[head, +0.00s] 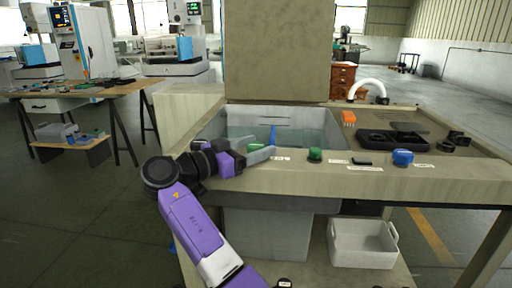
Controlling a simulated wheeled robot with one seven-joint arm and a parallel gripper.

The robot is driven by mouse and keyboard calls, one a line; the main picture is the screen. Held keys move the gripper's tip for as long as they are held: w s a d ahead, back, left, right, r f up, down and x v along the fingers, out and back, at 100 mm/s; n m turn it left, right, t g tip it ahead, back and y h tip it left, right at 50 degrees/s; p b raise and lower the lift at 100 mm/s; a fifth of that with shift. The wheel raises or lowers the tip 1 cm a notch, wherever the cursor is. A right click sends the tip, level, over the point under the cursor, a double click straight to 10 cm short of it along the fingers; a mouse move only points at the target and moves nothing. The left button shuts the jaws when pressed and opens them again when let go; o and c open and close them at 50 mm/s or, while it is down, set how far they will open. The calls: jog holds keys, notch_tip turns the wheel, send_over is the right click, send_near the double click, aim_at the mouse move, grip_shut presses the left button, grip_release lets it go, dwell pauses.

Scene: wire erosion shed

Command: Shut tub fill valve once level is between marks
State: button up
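A grey tub (330,128) is set into the bench top, with what looks like clear water inside. A blue upright strip (273,135) shows in it; level marks are too small to read. A blue knob (403,157) and a green knob (315,154) sit on the front ledge beside small labels I cannot read, so I cannot tell which is the fill valve. My gripper (264,154) is at the tub's front left edge, left of both knobs and apart from them. Its grey fingers overlap in this view, and nothing is visibly held.
A black tray (392,138), an orange block (348,118) and a white curved spout (367,88) are on the bench right of the tub. A tall beige panel (277,50) rises behind the tub. A white bin (362,246) stands on the shelf below.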

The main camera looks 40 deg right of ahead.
aim_at(248, 149)
jog(key=a, duration=0.5)
jog(key=w+a+p, duration=0.1)
jog(key=a, duration=0.1)
jog(key=shift+a, duration=0.35)
dwell(0.5)
